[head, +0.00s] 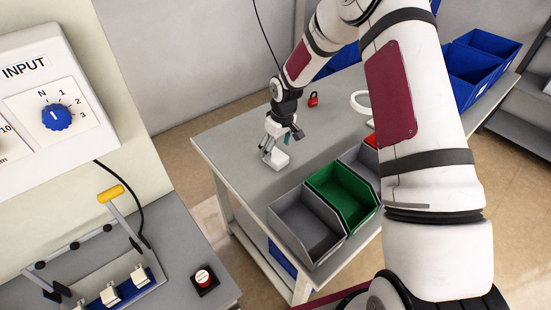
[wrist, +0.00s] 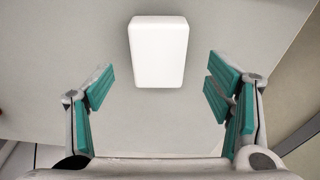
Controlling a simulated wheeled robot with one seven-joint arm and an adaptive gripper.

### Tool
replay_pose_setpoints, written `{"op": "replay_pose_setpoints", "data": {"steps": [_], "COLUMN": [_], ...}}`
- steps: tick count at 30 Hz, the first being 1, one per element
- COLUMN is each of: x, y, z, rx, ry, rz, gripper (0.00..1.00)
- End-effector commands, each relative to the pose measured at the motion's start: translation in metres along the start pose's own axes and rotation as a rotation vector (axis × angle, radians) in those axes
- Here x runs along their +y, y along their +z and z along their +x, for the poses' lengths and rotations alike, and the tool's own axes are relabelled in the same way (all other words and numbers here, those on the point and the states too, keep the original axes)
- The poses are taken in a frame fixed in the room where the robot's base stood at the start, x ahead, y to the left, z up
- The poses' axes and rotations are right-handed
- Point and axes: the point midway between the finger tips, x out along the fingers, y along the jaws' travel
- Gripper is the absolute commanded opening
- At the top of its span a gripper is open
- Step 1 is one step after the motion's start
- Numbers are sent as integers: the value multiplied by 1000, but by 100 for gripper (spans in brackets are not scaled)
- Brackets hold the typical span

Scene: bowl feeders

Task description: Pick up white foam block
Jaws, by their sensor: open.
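The white foam block (head: 279,161) lies on the grey table (head: 232,138) in the head view, just under and in front of my gripper (head: 276,148). In the wrist view the white foam block (wrist: 158,52) is a pale rounded rectangle at the upper middle, fully visible. My gripper (wrist: 158,92) shows there with its teal finger pads spread wide and nothing between them. The block lies ahead of the fingertips, roughly centred between them. I cannot tell the exact height of the fingertips above the table.
Grey (head: 306,228) and green (head: 342,195) bins stand along the table's near side, right of the block. A red padlock (head: 313,99) and a white ring-shaped thing (head: 360,102) lie farther back. Blue bins (head: 470,66) stand at the far right. The table left of the block is clear.

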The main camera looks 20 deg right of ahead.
Motion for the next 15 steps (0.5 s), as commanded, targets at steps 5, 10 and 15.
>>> {"op": "replay_pose_setpoints", "data": {"steps": [5, 10, 15], "x": [1, 2, 2], "y": [1, 0, 0], "z": [27, 44, 46], "rx": [-3, -2, 0], "ry": [-3, -1, 0], "rz": [1, 0, 0], "gripper": [73, 73, 73]}}
